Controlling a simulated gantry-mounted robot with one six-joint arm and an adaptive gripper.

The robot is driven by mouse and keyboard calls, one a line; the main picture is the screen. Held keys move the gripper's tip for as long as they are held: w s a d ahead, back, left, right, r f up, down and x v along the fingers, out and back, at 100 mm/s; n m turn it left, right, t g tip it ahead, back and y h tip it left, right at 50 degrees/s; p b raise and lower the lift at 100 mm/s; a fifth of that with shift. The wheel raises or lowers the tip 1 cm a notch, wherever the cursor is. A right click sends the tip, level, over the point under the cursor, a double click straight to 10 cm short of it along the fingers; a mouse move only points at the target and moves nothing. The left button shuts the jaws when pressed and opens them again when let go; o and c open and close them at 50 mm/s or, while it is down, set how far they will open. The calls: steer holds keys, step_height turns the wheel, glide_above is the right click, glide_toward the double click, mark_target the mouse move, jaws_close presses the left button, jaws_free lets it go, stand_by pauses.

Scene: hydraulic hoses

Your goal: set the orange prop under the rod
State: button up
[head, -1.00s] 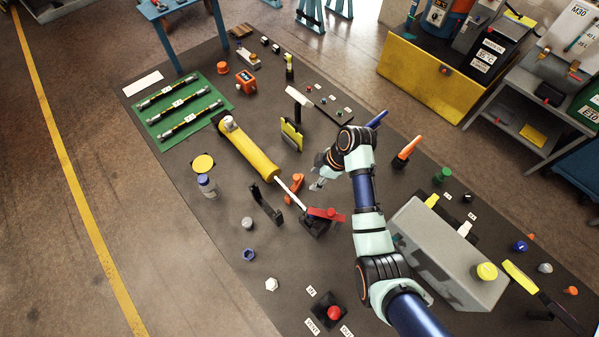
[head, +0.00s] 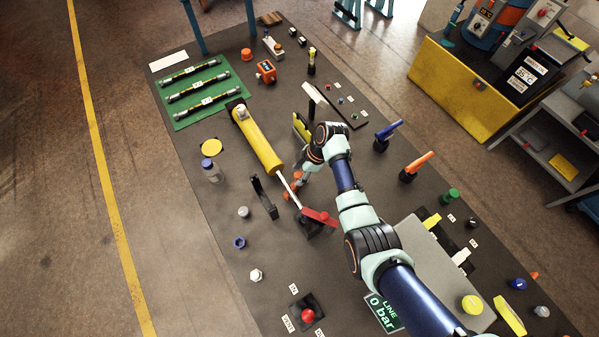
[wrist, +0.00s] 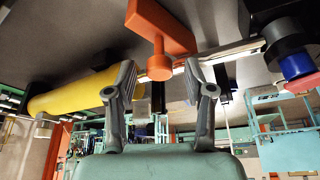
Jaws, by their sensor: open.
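The orange prop (head: 298,177) stands on the dark mat close to the right of the silver rod (head: 285,183), partly hidden by my wrist. The rod runs from the yellow cylinder (head: 258,142) to a red-topped black block (head: 320,216). My gripper (head: 302,178) is low at the prop. In the wrist view, which shows the mat at the top, the open fingers (wrist: 160,66) are on either side of the prop's round end (wrist: 157,40), with a gap at each side. The rod (wrist: 235,52) passes behind the prop there.
A black upright bracket (head: 264,198) stands left of the rod. A yellow-faced stand (head: 301,127) is just behind my wrist. A grey box (head: 415,255) lies right of my arm.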

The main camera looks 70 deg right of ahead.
jaws_close()
stand_by(0.4)
steer(key=shift+w+r+m+h+p, duration=0.1)
steer(key=shift+m+h+p, duration=0.1)
steer(key=shift+m+p, duration=0.35)
steer(key=shift+w+r+m+h+p, duration=0.1)
steer(key=shift+m+h+p, duration=0.2)
steer(key=shift+m, duration=0.35)
steer(key=shift+w+d+f+m+h, duration=0.1)
steer(key=shift+w+f+m+h, duration=0.05)
steer(key=shift+m, duration=0.3)
steer(key=shift+w+d+f+m+h, duration=0.1)
steer(key=shift+m+h, duration=0.05)
steer(key=shift+m, duration=0.3)
jaws_free()
